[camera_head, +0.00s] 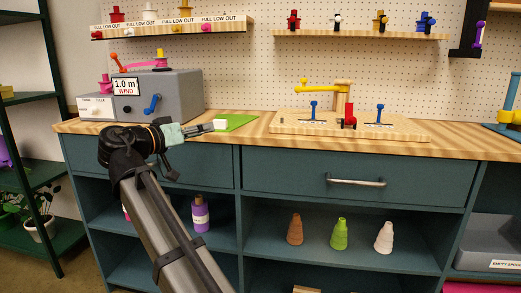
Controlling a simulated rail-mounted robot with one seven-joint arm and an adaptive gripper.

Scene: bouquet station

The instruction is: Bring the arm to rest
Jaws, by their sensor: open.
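My arm reaches up from the bottom of the head view, and my gripper (217,126) is at its end, pointing right. The gripper is open and I see nothing held in it. It is at the front left of the wooden worktop (245,135), close to a green mat (236,121). I cannot tell whether the fingertips touch the mat or hover above it.
A grey winding machine (182,92) stands behind my gripper. A wooden board (345,131) with a yellow arm and blue clamps lies to the right. Drawers and open shelves with cones (340,234) and a purple bottle (200,214) are below. Wall shelves (360,37) hang above.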

